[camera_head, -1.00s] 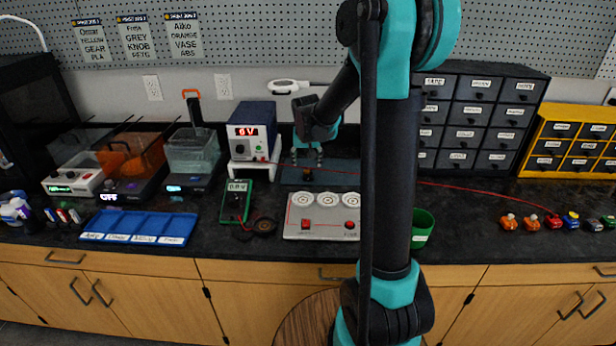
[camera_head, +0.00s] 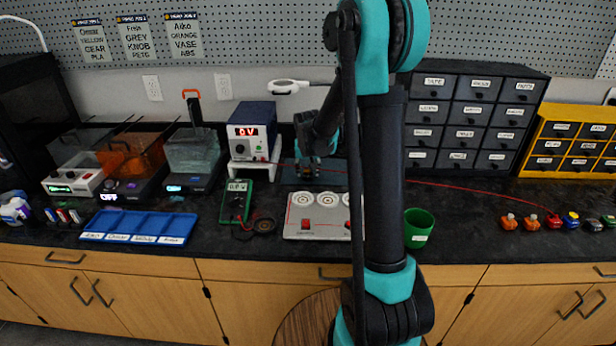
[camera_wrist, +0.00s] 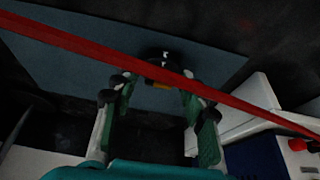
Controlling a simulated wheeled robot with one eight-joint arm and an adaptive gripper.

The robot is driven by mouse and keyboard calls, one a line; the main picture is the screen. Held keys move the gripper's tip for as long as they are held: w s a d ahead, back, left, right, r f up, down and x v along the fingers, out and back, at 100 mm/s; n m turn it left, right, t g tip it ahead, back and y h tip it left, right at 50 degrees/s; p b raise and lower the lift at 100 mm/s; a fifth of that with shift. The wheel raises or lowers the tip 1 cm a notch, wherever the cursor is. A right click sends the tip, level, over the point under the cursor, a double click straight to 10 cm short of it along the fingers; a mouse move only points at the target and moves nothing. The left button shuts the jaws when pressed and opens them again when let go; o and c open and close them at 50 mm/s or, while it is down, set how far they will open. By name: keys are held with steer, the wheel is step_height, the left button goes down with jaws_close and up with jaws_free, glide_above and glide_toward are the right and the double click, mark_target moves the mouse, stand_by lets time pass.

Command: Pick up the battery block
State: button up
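My gripper (camera_wrist: 158,88) is open, with a finger on either side of the block. I cannot tell whether the fingers touch it. In the head view my gripper (camera_head: 308,174) points down, low over the mat (camera_head: 289,174), and mostly hides the block.
A power supply (camera_head: 251,133) on a white stand (camera_head: 239,172) is close left of my gripper. A grey panel with round sockets (camera_head: 315,229) lies in front. A multimeter (camera_head: 236,201) and a green cup (camera_head: 419,227) stand nearby. The red cable (camera_head: 465,188) runs across the bench.

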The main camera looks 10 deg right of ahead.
steer(key=c, duration=0.7)
steer(key=shift+r, duration=0.1)
